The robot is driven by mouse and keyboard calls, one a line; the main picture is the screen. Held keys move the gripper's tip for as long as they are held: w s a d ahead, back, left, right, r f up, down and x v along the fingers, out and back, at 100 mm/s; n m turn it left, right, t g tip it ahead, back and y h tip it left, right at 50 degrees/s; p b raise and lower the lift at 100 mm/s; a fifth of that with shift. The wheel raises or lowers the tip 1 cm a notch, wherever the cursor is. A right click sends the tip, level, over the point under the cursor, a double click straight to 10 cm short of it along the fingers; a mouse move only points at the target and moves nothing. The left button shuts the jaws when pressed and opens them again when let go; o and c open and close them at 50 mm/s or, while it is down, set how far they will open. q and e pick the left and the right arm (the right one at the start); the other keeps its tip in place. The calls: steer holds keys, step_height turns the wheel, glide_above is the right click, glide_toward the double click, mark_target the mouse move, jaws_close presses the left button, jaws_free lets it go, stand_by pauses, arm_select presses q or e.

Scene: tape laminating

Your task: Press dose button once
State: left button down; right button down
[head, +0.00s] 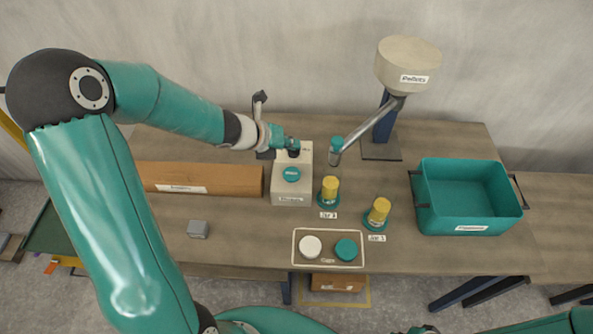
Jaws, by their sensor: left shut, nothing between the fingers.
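A white dispenser box (291,190) stands on the table, with a round teal button (291,174) on its top and a label on its front. My left gripper (293,152) is shut and empty. It is over the back part of the box, just behind the button in the picture. I cannot tell whether its fingertips touch the box; the button's face shows uncovered. My right gripper does not show; only parts of my own arms appear along the bottom edge.
A labelled hopper (408,62) on a stand has a grey chute (372,122) slanting down to a teal-topped jar (335,152). Two yellow jars (329,189) (379,211), a lid tray (329,262), a teal crate (440,208), a brown box (205,179) and a grey block (198,229) surround it.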

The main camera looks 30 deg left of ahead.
mark_target(289, 174)
arm_select(q)
steer(key=f+b, duration=0.5)
steer(key=f, duration=0.1)
steer(key=f+b, duration=0.3)
steer(key=shift+a+b, duration=0.3)
stand_by(1.2)
steer(key=shift+s, duration=0.1)
steer(key=shift+s+f+b, duration=0.1)
steer(key=shift+f+b, duration=0.2)
steer(key=shift+b, duration=0.1)
